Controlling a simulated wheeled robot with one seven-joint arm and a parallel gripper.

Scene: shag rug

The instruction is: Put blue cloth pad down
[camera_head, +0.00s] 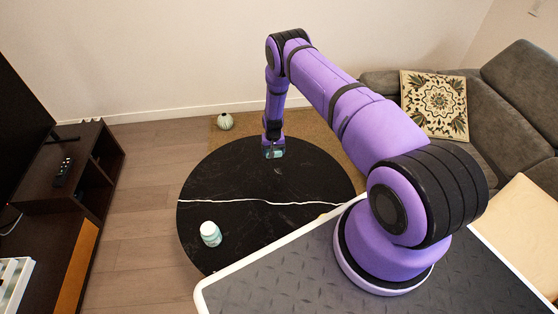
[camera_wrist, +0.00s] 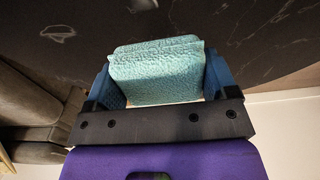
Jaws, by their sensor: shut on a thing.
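The blue cloth pad (camera_wrist: 158,72) is a light teal, textured block held between the two blue fingers of my gripper (camera_wrist: 160,80) in the wrist view. In the head view my gripper (camera_head: 274,153) points down over the far part of the round black table (camera_head: 240,235), and the pad (camera_head: 276,154) shows as a small teal patch at its tip. I cannot tell whether the pad touches the tabletop.
A white and teal jar (camera_head: 210,234) stands on the near left of the table. A white line crosses the tabletop. A striped round vase (camera_head: 225,121) is on the floor behind. A grey sofa (camera_head: 515,95) with a patterned cushion (camera_head: 435,104) is at right, a dark cabinet (camera_head: 75,190) at left.

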